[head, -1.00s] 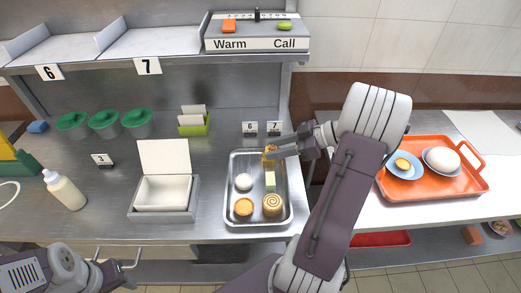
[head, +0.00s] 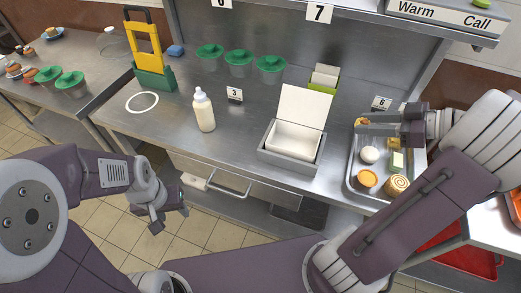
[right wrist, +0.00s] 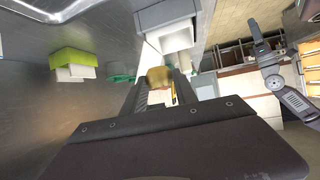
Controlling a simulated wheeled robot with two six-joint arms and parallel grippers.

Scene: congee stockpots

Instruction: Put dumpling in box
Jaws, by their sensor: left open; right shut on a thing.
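A small yellow-brown dumpling (head: 362,122) is between the fingertips of my right gripper (head: 371,126), which is shut on it over the far left corner of the metal tray (head: 352,180). The right wrist view shows the dumpling (right wrist: 158,77) at the fingertips. The open box (head: 284,162), grey outside with a white inside and a raised white lid (head: 303,106), stands left of the tray and looks empty. My left gripper (head: 169,218) is open and empty, low in front of the counter.
The tray also holds a white bun (head: 369,154), an orange tart (head: 366,179), a spiral roll (head: 397,185) and a pale green block (head: 397,160). A squeeze bottle (head: 204,112) and green-lidded pots (head: 240,62) stand left of the box. A green card holder (head: 323,84) stands behind.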

